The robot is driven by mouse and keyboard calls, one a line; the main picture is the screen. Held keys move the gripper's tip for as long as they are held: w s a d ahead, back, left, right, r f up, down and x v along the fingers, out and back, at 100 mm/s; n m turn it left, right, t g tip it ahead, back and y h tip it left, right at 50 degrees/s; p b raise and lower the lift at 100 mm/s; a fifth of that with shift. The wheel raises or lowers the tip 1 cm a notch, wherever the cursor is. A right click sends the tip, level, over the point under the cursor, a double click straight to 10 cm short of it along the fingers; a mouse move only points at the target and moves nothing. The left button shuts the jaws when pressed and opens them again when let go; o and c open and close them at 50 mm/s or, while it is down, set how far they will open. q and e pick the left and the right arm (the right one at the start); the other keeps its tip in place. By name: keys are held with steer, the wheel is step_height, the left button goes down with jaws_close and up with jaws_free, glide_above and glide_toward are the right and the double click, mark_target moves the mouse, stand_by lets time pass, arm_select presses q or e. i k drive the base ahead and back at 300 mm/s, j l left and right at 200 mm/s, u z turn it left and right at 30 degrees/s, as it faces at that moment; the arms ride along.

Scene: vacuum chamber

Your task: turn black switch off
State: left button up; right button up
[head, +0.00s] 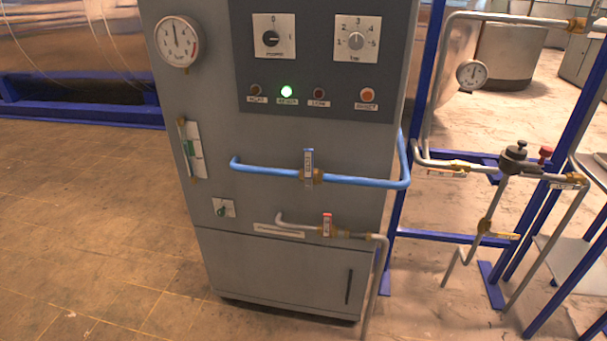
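The black switch (272,39) is a round rotary knob on a white square plate, high on the dark panel of the grey cabinet in the head view. The plate has a "0" above the knob and a mark that looks like "1" to its right. The knob's handle lies roughly sideways and appears to point to the right mark. The switch is unobstructed. Neither of my grippers shows in this view.
A grey dial knob (356,41) sits right of the switch. Below are a lit green lamp (286,92) and a red-orange button (367,95). A blue pipe (265,170) with a valve (308,168) sticks out from the cabinet front. Floor at left is clear.

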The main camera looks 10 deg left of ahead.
mark_target(271, 38)
steer(key=i+j+z, duration=0.1)
steer(key=j+z, duration=0.2)
steer(key=j, duration=0.3)
steer(key=i+j+z, duration=0.1)
steer(key=j+z, duration=0.15)
steer(key=j, duration=0.35)
